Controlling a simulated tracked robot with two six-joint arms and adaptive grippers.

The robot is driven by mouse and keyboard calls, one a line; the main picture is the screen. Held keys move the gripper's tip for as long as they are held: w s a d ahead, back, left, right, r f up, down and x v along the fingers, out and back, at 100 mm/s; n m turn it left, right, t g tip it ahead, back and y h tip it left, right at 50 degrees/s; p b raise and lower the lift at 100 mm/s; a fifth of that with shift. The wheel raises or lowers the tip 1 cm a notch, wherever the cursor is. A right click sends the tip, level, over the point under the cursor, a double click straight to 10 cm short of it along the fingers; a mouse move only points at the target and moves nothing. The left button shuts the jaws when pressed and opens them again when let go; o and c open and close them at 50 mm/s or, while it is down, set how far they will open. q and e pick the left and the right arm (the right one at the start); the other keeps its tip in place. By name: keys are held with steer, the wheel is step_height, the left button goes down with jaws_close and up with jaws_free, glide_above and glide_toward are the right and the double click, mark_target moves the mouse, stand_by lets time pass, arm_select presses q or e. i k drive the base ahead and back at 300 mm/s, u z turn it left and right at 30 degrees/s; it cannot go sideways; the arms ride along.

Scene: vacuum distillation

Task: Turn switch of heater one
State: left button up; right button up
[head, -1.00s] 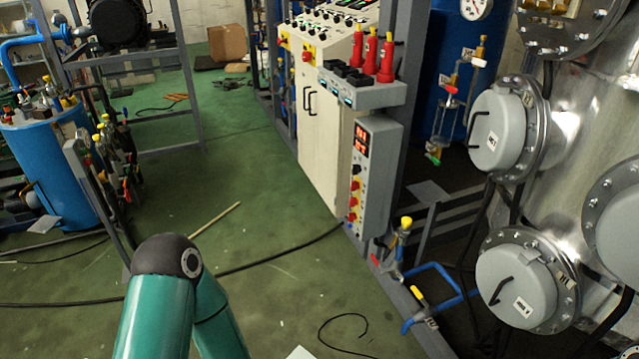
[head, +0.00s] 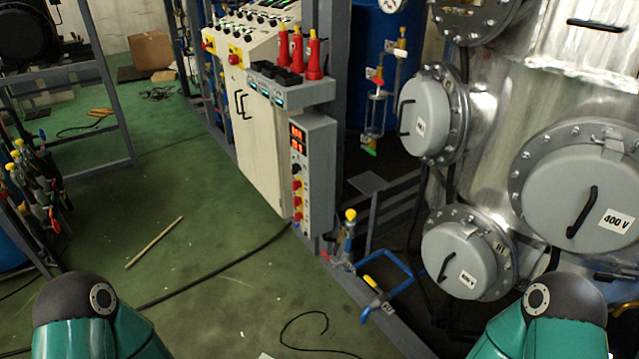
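Three round grey heater covers with black handles are bolted to the large metal vessel at the right. One cover (head: 428,118) is at the upper left of the vessel, one (head: 462,258) is below it, and a larger one (head: 575,190) reads "400 V". The small labels on the other two are too small to read surely. A grey control box (head: 314,175) with red digital displays and a column of red and dark knobs (head: 297,190) hangs on the frame near the middle. I cannot tell which switch belongs to heater one. Neither gripper is in view; only my arm joints show at the bottom.
A white control cabinet (head: 255,130) stands behind the box. Three red handles (head: 298,55) stand on a grey shelf. Blue pipework (head: 385,285) with yellow-tipped valves lies low before the vessel. Green floor (head: 215,250) is open at left, with a stick (head: 153,243) and black cables.

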mark_target(297, 185)
steer(key=u, duration=0.45)
steer(key=k, duration=1.15)
steer(key=u, duration=1.05)
steer(key=i, duration=2.65)
steer(key=z, duration=0.75)
steer(key=i, duration=1.1)
steer(key=z, duration=1.05)
steer(key=i, duration=0.6)
steer(key=z, duration=0.3)
steer(key=k, duration=0.5)
steer(key=z, duration=0.05)
